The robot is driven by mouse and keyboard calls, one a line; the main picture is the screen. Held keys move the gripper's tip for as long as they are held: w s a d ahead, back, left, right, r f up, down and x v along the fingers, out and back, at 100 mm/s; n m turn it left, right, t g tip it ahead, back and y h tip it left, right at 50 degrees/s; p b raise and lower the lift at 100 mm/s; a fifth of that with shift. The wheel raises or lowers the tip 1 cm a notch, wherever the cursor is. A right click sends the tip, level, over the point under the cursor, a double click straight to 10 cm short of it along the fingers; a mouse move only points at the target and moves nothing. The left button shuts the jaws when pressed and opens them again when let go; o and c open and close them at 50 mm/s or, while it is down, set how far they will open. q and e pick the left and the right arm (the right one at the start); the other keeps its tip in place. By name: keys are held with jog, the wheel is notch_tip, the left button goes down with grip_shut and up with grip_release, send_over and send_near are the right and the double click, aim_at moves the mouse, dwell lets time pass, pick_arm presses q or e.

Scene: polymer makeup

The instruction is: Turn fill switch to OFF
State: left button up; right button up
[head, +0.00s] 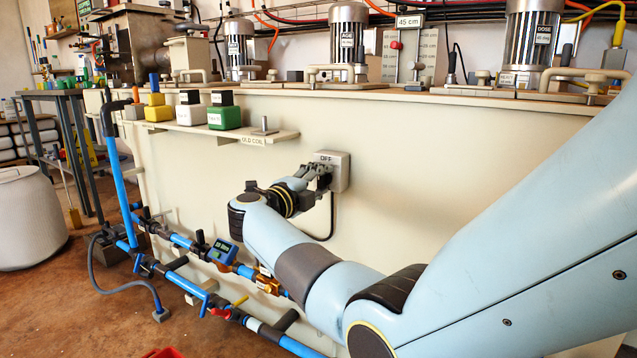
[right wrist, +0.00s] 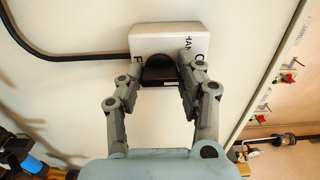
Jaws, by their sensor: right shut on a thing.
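The fill switch is a pale box (head: 341,166) on the front wall of the cream tank, with "OFF" lettered at its top left. In the right wrist view the switch box (right wrist: 150,38) is at top centre, with a dark knob (right wrist: 158,72) on its face. My right gripper (head: 321,174) is at the box's front. In the wrist view its two fingers (right wrist: 160,78) stand on either side of the knob, shut on it. The fingers and the knob hide some of the lettering, and the knob's pointing direction is not clear. My left gripper is not in view.
A black cable (head: 327,236) hangs below the switch. A shelf (head: 285,137) with small coloured containers juts from the tank to the left. Blue pipes (head: 180,241) with valves and a meter run low in front. Motors (head: 348,40) stand on the tank top.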

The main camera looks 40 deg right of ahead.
jog(key=shift+f, duration=0.15)
jog(key=o, duration=1.2)
jog(key=shift+c, duration=0.2)
jog(key=v, duration=0.7)
jog(key=shift+a, duration=0.3)
jog(key=shift+s, duration=0.1)
